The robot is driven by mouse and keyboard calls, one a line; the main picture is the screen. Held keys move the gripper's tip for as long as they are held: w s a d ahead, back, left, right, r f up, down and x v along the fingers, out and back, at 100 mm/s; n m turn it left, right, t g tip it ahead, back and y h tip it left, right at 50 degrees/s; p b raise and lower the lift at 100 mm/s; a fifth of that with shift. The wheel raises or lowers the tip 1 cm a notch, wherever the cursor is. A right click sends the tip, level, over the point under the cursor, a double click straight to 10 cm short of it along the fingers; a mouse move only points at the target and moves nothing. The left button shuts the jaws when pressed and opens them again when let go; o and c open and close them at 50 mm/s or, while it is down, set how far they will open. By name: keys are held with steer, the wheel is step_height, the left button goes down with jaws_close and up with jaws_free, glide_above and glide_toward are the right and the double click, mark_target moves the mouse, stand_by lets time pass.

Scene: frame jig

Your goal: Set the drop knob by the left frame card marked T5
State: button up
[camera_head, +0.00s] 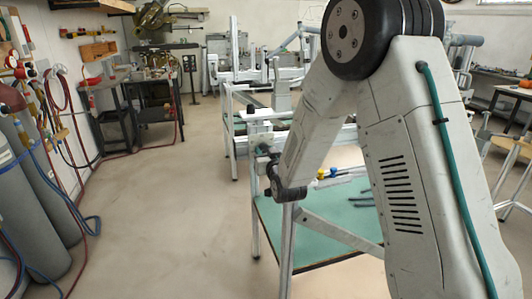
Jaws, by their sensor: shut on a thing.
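My gripper (264,151) is at the end of my arm, small in the head view, against the near left upright of the frame jig (262,128). It is shut on a small part there, at the place of the drop knob. The knob's shape and setting are hidden or too small to make out. I cannot read any frame card or the mark T5 in this view. My forearm and wrist cover much of the jig's right side.
Gas cylinders (42,185) and hoses line the left wall. A dark workbench (135,88) stands farther back. The floor at left centre is clear.

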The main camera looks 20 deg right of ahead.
steer(key=shift+f+n, duration=0.1)
steer(key=shift+n, duration=0.3)
steer(key=o, duration=0.9)
steer(key=shift+o, duration=0.2)
steer(key=shift+s, duration=0.15)
steer(key=s, duration=0.7)
steer(key=shift+s, duration=0.3)
